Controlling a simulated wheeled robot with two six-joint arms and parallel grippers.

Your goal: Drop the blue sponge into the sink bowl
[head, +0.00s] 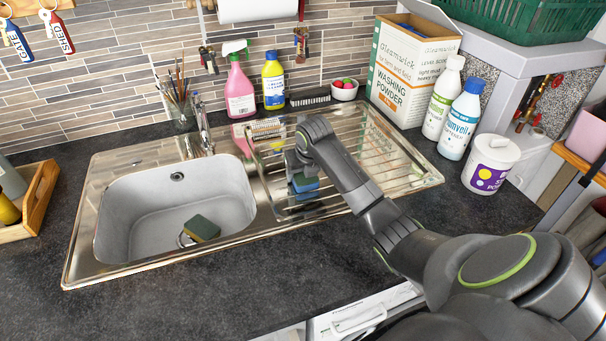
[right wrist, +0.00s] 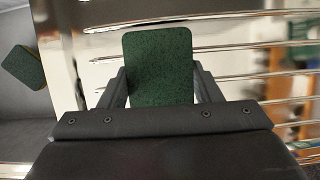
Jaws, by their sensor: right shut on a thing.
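My right gripper (head: 301,180) is over the ribbed drainboard, just right of the sink bowl (head: 140,195). It is shut on the blue sponge (head: 305,184), whose blue side shows in the head view. In the right wrist view the sponge (right wrist: 158,65) shows a dark green scouring face between the fingers. The grey sink bowl is left of the gripper. A second sponge, yellow with a green face (head: 202,228), lies in the bowl near its front right; it also shows at the left of the right wrist view (right wrist: 22,67). My left gripper is out of view.
The drainboard (head: 395,165) extends right of the bowl. The tap (head: 203,130) stands behind the bowl. Bottles, a washing powder box (head: 405,75) and a white tub (head: 490,163) stand behind and right. The front counter is clear.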

